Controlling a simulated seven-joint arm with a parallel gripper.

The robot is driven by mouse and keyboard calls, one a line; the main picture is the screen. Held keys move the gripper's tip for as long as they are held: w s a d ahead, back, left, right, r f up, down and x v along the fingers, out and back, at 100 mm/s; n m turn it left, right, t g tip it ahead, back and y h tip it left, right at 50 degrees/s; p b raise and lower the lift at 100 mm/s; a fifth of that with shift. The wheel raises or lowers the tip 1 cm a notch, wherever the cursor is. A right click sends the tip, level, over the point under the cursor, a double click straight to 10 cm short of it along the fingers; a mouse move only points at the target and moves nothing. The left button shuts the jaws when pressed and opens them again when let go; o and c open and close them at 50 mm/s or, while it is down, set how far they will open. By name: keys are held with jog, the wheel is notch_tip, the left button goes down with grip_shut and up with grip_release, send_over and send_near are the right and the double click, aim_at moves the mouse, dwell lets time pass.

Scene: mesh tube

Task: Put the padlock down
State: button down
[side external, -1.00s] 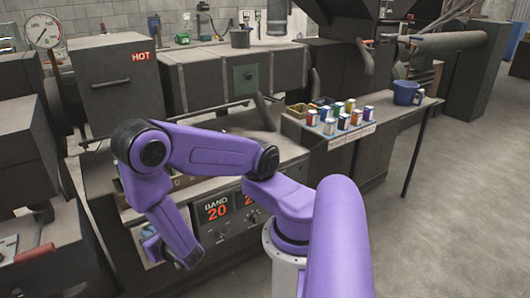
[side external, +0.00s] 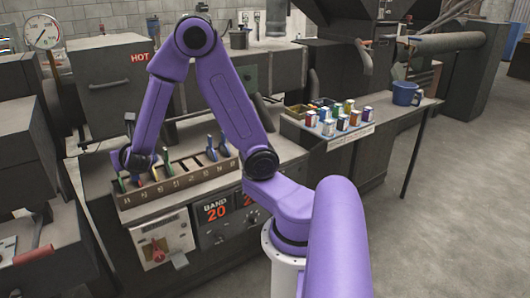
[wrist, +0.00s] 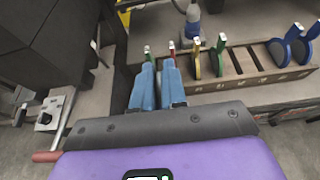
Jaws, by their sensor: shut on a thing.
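My gripper (wrist: 158,82) shows its two blue fingers in the wrist view, at the left end of a slotted rack (wrist: 245,88). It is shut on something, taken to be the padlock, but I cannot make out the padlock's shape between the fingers. In the side external view my wrist is over the left end of the same rack (side external: 195,186), and the fingers are hidden there. I cannot tell whether the held thing touches the rack.
The rack holds several coloured upright pieces, including a yellow one (wrist: 196,58), a green one (wrist: 219,54) and blue ones (wrist: 298,45); its middle slots look empty. A pale switch box (side external: 160,238) is below.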

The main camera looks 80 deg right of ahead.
jog(key=s+d+f+m+g+h, duration=0.1)
jog(key=s+d+m+g, duration=0.1)
jog(key=d+m+g, duration=0.3)
jog(key=s+d+f+m+g+h, duration=0.1)
jog(key=s+d+m+g+h, duration=0.15)
jog(key=d, duration=0.45)
jog(key=s+d+f+m+g, duration=0.2)
jog(key=d+m+g, duration=0.15)
jog(key=d, duration=0.35)
jog(key=s+d+f+m+g, duration=0.1)
jog(key=s+d+f+g, duration=0.1)
jog(key=s+d, duration=0.85)
jog(key=s+d+f+m+g, duration=0.2)
jog(key=s+d+f, duration=0.1)
jog(key=s+d, duration=0.7)
jog(key=shift+y, duration=0.25)
jog(key=shift+w+d+f, duration=0.15)
jog(key=shift+f, duration=1.05)
jog(key=shift+w+d+f, duration=0.1)
jog(key=shift+w+f, duration=0.05)
jog(key=shift+f, duration=1.1)
jog(key=shift+w+d+f, duration=0.15)
jog(key=shift+f, duration=1.05)
jog(key=shift+f, duration=0.1)
jog(key=c, duration=1.2)
grip_release()
